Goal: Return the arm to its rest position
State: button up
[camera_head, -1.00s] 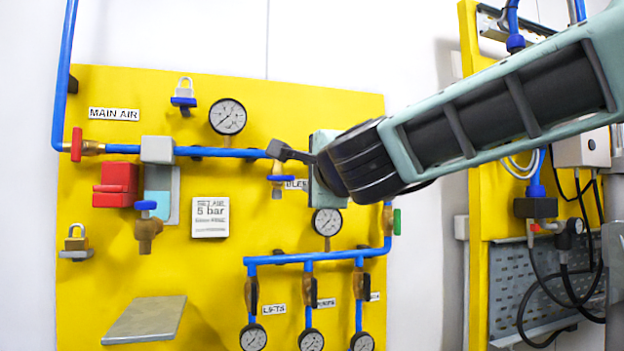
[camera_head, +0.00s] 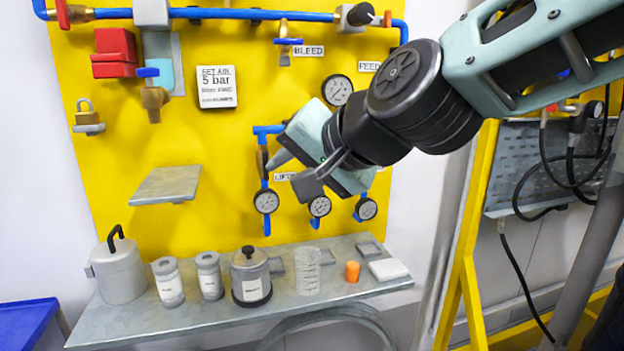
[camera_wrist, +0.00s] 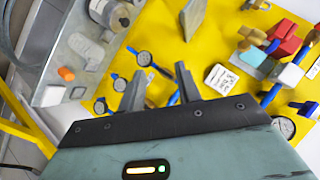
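My gripper (camera_head: 292,172) is at the end of the arm reaching in from the upper right. It points to the lower left, in front of the yellow panel (camera_head: 225,135) and above the shelf. Its two fingers are apart with nothing between them; the wrist view also shows the open gripper (camera_wrist: 159,85). It hides part of the lower blue pipe and its valves. The bleed valve (camera_head: 285,42) and the feed label (camera_head: 369,66) are above it, clear of the fingers.
A grey shelf (camera_head: 210,322) below holds a lidded can (camera_head: 119,270), white-labelled canisters, a black-lidded pot (camera_head: 250,277), a clear mesh cylinder (camera_head: 307,270) and an orange piece (camera_head: 352,271). A tilted plate (camera_head: 166,184) juts from the panel. A yellow frame (camera_head: 470,240) stands at right.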

jog(key=s+d+f+n+g+h, duration=0.3)
jog(key=s+d+f+n+g, duration=0.1)
jog(key=s+d+f, duration=0.4)
jog(key=s+d+f+n+g+h, duration=0.4)
jog(key=s+d+f+n, duration=0.2)
jog(key=s+f, duration=0.5)
jog(key=s+d, duration=0.2)
jog(key=shift+s+d+f+g, duration=0.25)
jog(key=shift+d+f+g, duration=0.05)
jog(key=shift+d, duration=0.1)
